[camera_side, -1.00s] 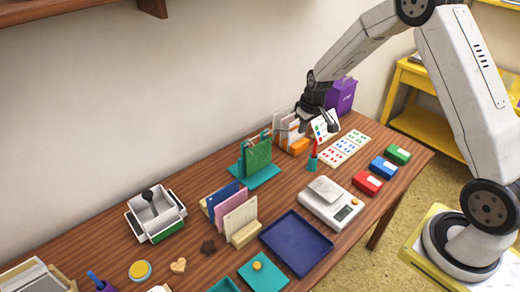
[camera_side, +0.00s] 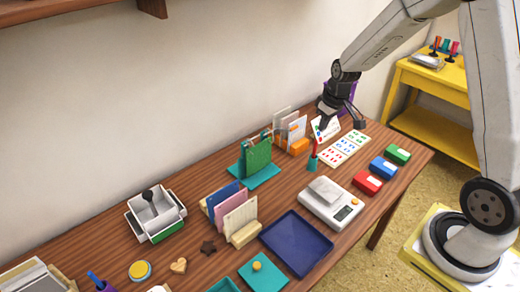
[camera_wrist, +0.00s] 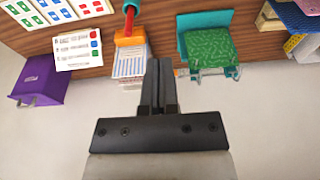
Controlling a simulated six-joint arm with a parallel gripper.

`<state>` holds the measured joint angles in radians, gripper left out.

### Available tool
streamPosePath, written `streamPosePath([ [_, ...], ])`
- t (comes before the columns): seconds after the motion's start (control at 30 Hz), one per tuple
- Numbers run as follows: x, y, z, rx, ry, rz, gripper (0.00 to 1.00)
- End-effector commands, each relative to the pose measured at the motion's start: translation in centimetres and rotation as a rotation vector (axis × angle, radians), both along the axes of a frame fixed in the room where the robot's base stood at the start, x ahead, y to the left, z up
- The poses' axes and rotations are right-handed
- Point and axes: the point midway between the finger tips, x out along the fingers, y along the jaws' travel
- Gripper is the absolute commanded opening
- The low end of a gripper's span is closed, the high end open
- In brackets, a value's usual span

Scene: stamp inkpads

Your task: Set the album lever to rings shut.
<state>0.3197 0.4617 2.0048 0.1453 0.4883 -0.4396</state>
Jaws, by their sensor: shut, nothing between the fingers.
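The green album (camera_side: 258,156) stands upright on a teal base (camera_side: 262,182) near the wall. In the wrist view the album (camera_wrist: 208,45) shows right of my fingers, with metal rings (camera_wrist: 208,72) along one edge. I cannot make out the lever or whether the rings are open or shut. My gripper (camera_side: 342,120) is above the far end of the table, to the right of the album and apart from it. In the wrist view my fingers (camera_wrist: 158,62) are together and empty, in front of the rack of papers.
A rack with papers (camera_side: 288,130) and an orange block (camera_side: 299,146) stand between the album and my gripper. A red pen (camera_side: 314,148) in a teal holder, a card of colored marks (camera_side: 346,147), a purple box (camera_wrist: 40,80) and a scale (camera_side: 331,203) are nearby.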

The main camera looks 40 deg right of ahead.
Motion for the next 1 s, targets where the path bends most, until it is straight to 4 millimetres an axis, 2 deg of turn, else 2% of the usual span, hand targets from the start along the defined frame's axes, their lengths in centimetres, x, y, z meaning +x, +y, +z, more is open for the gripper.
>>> streamPosePath([
  [0.37, 0.1, 0.0, 0.1, 0.0, 0.001, 0.0, 0.0],
  [0.53, 0.9, 0.0, 0.6, 0.002, 0.006, 0.004, 0.0],
  [0.77, 3.3, 0.0, 2.5, 0.008, 0.025, 0.01, 0.0],
  [1.0, 6.3, 0.0, 5.7, 0.008, 0.062, 0.012, 0.0],
])
